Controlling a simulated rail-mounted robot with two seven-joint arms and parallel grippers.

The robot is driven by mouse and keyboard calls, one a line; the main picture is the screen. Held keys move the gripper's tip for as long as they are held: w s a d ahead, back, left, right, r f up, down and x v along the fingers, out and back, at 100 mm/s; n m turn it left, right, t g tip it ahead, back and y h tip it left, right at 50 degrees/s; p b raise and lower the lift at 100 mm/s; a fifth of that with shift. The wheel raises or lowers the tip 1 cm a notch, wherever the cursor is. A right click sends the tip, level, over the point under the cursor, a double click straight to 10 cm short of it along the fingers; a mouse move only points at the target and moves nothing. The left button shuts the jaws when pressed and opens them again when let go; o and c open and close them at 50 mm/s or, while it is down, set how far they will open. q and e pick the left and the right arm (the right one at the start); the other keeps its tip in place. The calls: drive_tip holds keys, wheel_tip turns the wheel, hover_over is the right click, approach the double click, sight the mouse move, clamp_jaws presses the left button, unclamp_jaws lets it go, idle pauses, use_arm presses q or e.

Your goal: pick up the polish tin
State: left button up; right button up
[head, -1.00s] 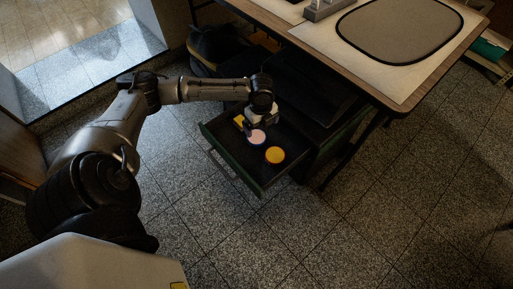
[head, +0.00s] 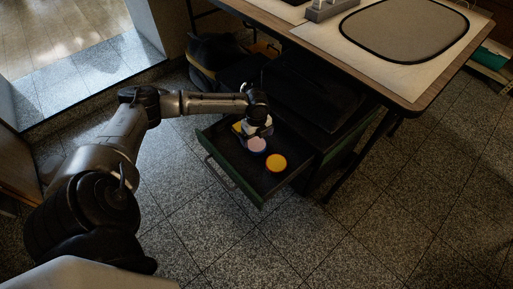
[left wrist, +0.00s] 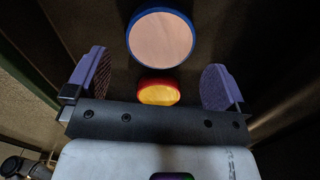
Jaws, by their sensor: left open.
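Two round tins lie in the open drawer: one with a pink lid and blue rim (head: 257,145), and an orange-yellow one (head: 276,163). I cannot tell which is the polish tin. My left gripper (head: 257,131) is low over the drawer, just behind the pink-lidded tin. In the left wrist view my left gripper (left wrist: 155,82) is open, its purple-backed fingers spread wide. A yellow tin with a red rim (left wrist: 159,91) shows between the fingers, apart from both. The pink-lidded tin (left wrist: 161,38) is just beyond it. My right gripper is not in view.
The green-fronted drawer (head: 232,176) has low walls around the tins. Something yellow (head: 238,127) lies at its back left, partly hidden. A wooden-edged table (head: 405,83) stands above and to the right. The speckled floor (head: 330,240) in front is clear.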

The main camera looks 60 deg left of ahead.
sight(256, 144)
use_arm(q)
drive_tip(key=shift+a+f+b, duration=0.1)
drive_tip(key=shift+f+b, duration=1.3)
drive_tip(key=shift+f, duration=1.3)
drive_tip(key=shift+r, duration=0.1)
drive_tip(key=shift+c, duration=0.5)
drive_tip(key=c, duration=0.7)
drive_tip(key=shift+c, duration=1.2)
